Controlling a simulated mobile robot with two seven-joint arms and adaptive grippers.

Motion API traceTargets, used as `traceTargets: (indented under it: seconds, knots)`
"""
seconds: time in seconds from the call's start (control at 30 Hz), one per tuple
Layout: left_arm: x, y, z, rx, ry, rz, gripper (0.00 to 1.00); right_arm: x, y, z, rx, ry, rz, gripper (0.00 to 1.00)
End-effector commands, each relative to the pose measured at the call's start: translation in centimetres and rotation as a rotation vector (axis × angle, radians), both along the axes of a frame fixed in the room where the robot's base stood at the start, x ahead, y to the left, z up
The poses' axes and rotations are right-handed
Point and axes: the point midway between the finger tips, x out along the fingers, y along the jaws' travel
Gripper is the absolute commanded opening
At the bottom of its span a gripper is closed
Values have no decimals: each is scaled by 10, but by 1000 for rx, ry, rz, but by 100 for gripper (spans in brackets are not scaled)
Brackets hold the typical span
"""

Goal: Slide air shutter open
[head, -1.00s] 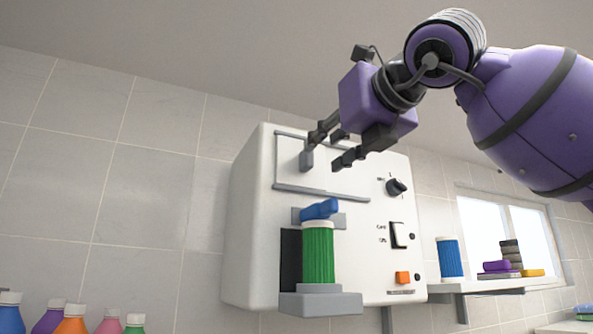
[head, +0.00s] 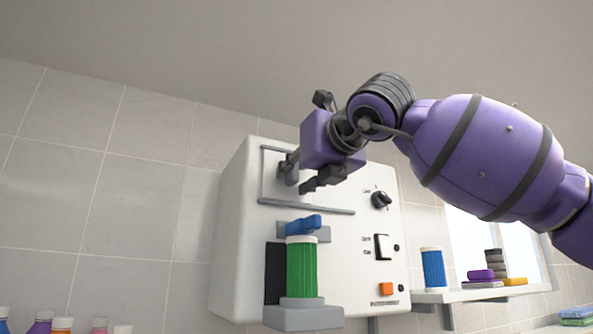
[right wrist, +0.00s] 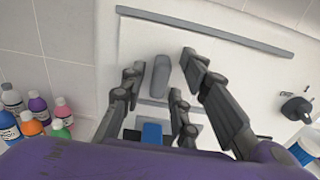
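The air shutter is a flat pale panel on the white machine (head: 232,235), between an upper rail and a lower grey rail (head: 320,208). Its upright grey handle (right wrist: 160,75) stands out from the panel in the right wrist view. My right gripper (right wrist: 163,73) is open, with fingers on either side of the handle and visible gaps between. In the head view the gripper (head: 300,180) is at the shutter, and its fingers and palm partly cover handle and panel. Whether a finger touches the panel is unclear. My left gripper is out of view.
Below the shutter are a blue lever (head: 303,224) and a green ribbed canister (head: 301,267). A black knob (head: 381,200), a rocker switch (head: 382,246) and an orange button (head: 386,289) sit to the right. A wall shelf (head: 470,295) holds a blue canister (head: 432,270) and stacked towels.

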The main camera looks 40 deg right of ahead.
Motion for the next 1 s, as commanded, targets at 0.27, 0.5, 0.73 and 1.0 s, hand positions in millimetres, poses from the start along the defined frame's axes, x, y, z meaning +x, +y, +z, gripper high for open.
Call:
traceTargets:
  seconds: [0.27, 0.5, 0.73, 1.0]
  knots:
    - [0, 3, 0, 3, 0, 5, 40, 0, 0, 0, 0, 0, 0, 0]
    - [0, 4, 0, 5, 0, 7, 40, -1, -1, 0, 1, 0, 0, 0]
    - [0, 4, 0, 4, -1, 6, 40, -14, -39, 2, 8, -8, 3, 0]
    - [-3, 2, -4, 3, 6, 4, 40, -29, -89, 1, 5, -5, 1, 0]
